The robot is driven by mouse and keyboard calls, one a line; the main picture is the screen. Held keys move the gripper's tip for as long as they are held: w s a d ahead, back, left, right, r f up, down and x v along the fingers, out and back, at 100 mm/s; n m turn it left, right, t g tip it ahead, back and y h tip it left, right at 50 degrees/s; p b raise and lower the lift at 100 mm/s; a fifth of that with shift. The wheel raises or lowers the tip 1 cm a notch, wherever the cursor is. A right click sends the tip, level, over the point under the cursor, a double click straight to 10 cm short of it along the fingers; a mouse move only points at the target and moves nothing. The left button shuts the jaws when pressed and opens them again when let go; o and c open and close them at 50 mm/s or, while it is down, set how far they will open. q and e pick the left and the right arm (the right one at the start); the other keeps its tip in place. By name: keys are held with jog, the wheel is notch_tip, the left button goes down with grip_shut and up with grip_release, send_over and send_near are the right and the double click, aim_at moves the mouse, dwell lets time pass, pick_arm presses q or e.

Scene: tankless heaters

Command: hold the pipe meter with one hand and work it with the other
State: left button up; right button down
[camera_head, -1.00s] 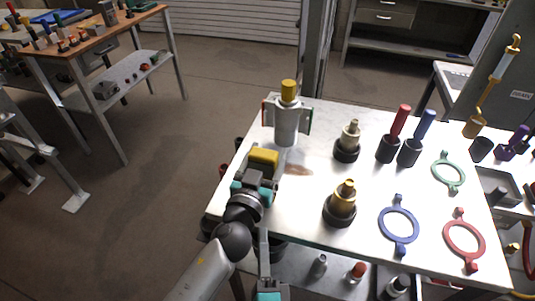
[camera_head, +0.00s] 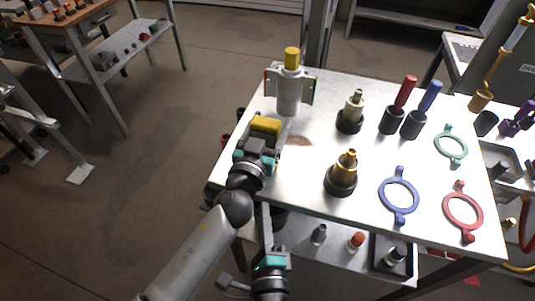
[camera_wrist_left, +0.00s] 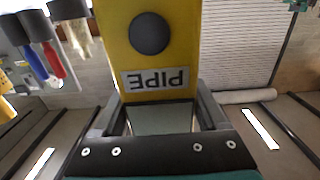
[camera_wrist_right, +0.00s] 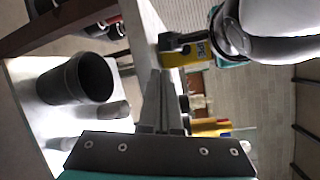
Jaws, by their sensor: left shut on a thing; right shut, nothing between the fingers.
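The pipe meter (camera_head: 266,124) is a yellow block held at the table's left edge. My left gripper (camera_head: 263,139) is shut on it. In the left wrist view the meter (camera_wrist_left: 172,30) fills the upper middle, with a round dark spot and an upside-down PIPE label, its lower end between the fingers. My right gripper (camera_head: 265,214) is shut and empty, below the left one and apart from the meter. In the right wrist view its closed fingers (camera_wrist_right: 160,85) are near, and the meter (camera_wrist_right: 196,52) shows beyond them, beside my left arm.
A white cylinder with a yellow top (camera_head: 290,90) stands just behind the meter. Brass fittings (camera_head: 345,170), red and blue handled tools, and blue (camera_head: 398,209), red and green rings lie on the table (camera_head: 300,190). A lower shelf (camera_head: 335,262) holds small parts.

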jog(key=s+a+f+m+g+y, duration=0.2)
jog(key=s+f+m+g+y, duration=0.3)
jog(key=m, duration=0.6)
jog(key=d+r+m+t+y, duration=0.1)
jog(key=d+r+m+t, duration=0.1)
jog(key=m, duration=0.6)
jog(key=d+r+m+t+y, duration=0.1)
jog(key=d+r+m+t, duration=0.1)
jog(key=d+r+m, duration=0.2)
notch_tip(320, 180, up, 3)
jog(key=m, duration=0.4)
jog(key=shift+w+f, duration=0.2)
jog(key=shift+w, duration=0.15)
jog(key=shift+w+a, duration=0.1)
